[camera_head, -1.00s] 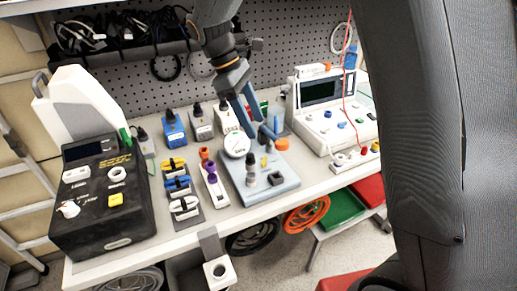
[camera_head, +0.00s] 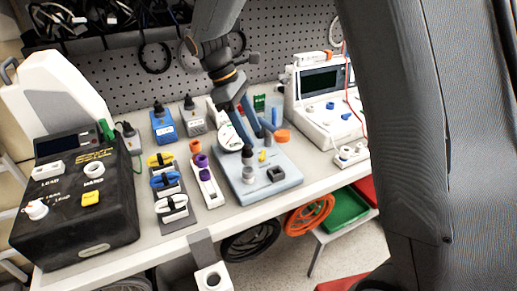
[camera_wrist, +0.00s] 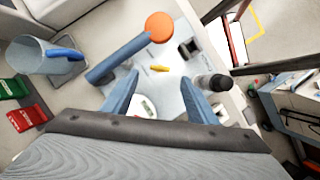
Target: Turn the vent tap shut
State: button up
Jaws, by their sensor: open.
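A light blue base plate (camera_head: 285,178) on the bench carries a round white gauge (camera_head: 231,138), a grey post with a black top (camera_head: 248,158), a dark square block and a small yellow lever (camera_head: 263,156), which looks like the vent tap. In the wrist view the yellow lever (camera_wrist: 159,69) lies just beyond and between my fingertips. A blue bar with an orange round end (camera_wrist: 160,27) stands beside it. My gripper (camera_head: 258,136) is open and empty above the plate, pointing down; its two blue fingers also show in the wrist view (camera_wrist: 160,80). Contact with the lever cannot be told.
A black-topped post (camera_wrist: 212,83) stands close to the right finger in the wrist view. A white pump with a dark screen (camera_head: 322,105) is on the right. A black box (camera_head: 75,200) and colored clips (camera_head: 168,182) are on the left. A pegboard (camera_head: 160,85) is behind.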

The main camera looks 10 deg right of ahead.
aim_at(262, 153)
jog(key=shift+p+x, duration=0.65)
jog(key=shift+x, duration=2.45)
jog(key=c, duration=1.1)
jog(key=shift+o, duration=0.2)
jog(key=shift+d, duration=0.1)
jog(key=m+g+p, duration=0.1)
jog(key=m, duration=0.1)
jog(key=m+y+p, duration=0.1)
jog(key=m, duration=0.2)
jog(key=shift+w+d+r+m+g, duration=0.1)
jog(key=shift+w+d+m+g, duration=0.05)
jog(key=shift+m+g, duration=0.2)
jog(key=shift+w+d+m+g+y+p, duration=0.15)
jog(key=shift+m+y, duration=0.3)
jog(key=shift+m, duration=0.65)
jog(key=shift+a+m+g+y+p, duration=0.1)
jog(key=shift+m+g+y+p, duration=0.25)
jog(key=shift+m, duration=0.7)
